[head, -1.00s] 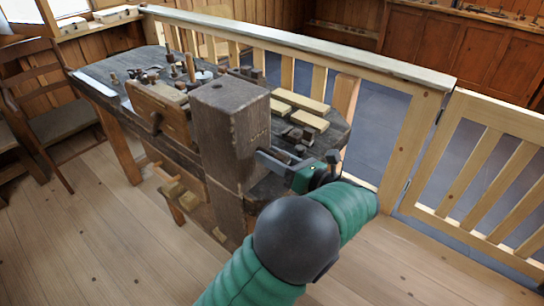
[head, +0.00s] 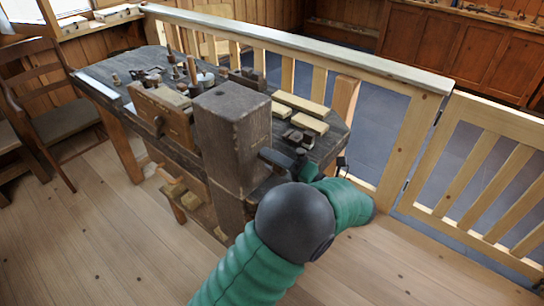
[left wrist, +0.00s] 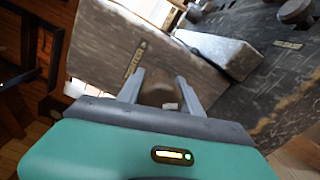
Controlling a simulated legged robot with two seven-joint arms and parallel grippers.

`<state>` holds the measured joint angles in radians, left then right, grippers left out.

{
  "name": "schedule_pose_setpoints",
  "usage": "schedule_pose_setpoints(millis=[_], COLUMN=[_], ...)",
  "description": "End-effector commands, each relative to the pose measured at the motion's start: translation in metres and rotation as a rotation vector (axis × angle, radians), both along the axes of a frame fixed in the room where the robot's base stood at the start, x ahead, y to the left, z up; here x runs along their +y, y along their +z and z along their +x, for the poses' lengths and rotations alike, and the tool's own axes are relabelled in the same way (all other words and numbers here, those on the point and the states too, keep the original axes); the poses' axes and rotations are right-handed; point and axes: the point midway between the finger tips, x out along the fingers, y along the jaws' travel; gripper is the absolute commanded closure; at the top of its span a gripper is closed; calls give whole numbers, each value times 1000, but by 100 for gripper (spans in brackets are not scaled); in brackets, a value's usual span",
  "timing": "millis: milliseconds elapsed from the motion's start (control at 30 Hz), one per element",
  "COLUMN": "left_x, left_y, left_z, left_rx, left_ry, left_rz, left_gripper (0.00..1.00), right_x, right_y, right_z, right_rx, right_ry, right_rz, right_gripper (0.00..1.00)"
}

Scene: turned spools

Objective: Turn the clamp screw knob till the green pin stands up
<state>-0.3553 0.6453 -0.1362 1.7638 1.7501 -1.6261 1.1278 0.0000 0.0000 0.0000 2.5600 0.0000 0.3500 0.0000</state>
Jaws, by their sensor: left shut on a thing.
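My left gripper (left wrist: 160,90) is shut on a brown, rounded knob (left wrist: 157,93), with one grey finger on each side of it. The knob sits in front of a large weathered wooden block (left wrist: 110,40) that carries a small yellow label. In the head view the same tall block (head: 232,125) stands on the workbench (head: 130,88), and my left gripper (head: 292,162) is at its right side. There my own arm and gripper hide the knob. I cannot make out a green pin in either view. My right gripper is in neither view.
Pale wooden bars (head: 300,104) and small dark parts lie on the bench right of the block. A wooden railing (head: 300,42) runs behind the bench. A chair (head: 60,105) stands at the left. The plank floor (head: 420,265) is clear in front.

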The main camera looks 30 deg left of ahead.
Motion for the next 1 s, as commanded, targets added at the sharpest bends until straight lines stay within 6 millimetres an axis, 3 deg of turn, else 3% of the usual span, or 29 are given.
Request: schedule_pose_setpoints(millis=[1000], left_x=[-5], left_y=[-4], left_z=[-1], left_rx=[962], left_ry=[-12], left_rz=[67], left_gripper=[99], right_x=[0], right_y=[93], right_z=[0], right_rx=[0], right_ry=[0], right_rz=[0], right_gripper=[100])
